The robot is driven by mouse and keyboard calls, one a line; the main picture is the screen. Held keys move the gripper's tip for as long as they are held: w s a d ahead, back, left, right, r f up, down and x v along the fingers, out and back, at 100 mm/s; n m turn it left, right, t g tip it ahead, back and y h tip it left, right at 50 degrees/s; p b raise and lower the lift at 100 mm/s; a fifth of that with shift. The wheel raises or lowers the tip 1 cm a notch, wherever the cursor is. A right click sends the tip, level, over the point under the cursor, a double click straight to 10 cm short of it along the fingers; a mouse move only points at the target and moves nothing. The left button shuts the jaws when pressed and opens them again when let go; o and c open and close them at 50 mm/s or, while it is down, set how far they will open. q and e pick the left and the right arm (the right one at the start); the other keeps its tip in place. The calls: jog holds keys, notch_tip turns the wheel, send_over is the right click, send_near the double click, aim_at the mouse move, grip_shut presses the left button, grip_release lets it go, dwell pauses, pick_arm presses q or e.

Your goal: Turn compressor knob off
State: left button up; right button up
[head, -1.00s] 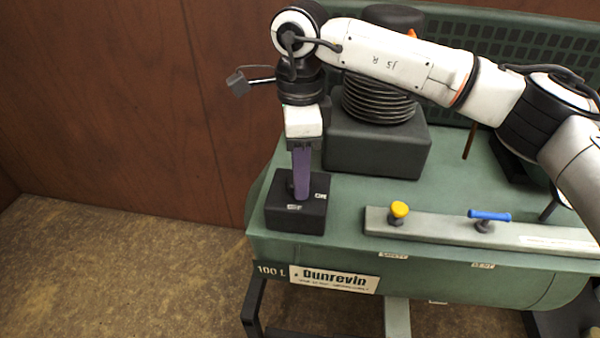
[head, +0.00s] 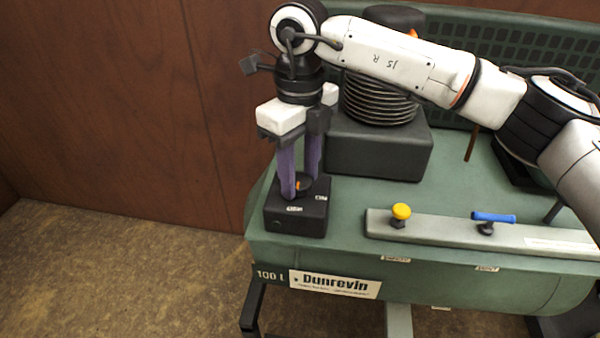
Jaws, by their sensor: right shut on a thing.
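The compressor is a green tank (head: 455,180) with a black switch box (head: 296,222) on its left end. A small dark round knob (head: 303,183) with an orange mark sits on top of that box. My right gripper (head: 300,187) points down from above, its two purple fingers on either side of the knob and shut on it. The fingers hide part of the knob. Small white labels lie on the box top beside it, too small to read. My left gripper is not in view.
A ribbed black pump (head: 380,100) on a dark block stands behind the box. A grey bar (head: 440,231) to the right carries a yellow knob (head: 401,212) and a blue lever (head: 493,217). A brown wooden wall (head: 110,100) is behind; the floor at left is clear.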

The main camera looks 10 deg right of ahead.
aim_at(300, 181)
jog(key=shift+r+m, duration=0.1)
jog(key=shift+m, duration=0.2)
dwell(0.4)
jog(key=o, duration=1)
notch_tip(300, 181, up, 10)
jog(key=shift+r, duration=0.15)
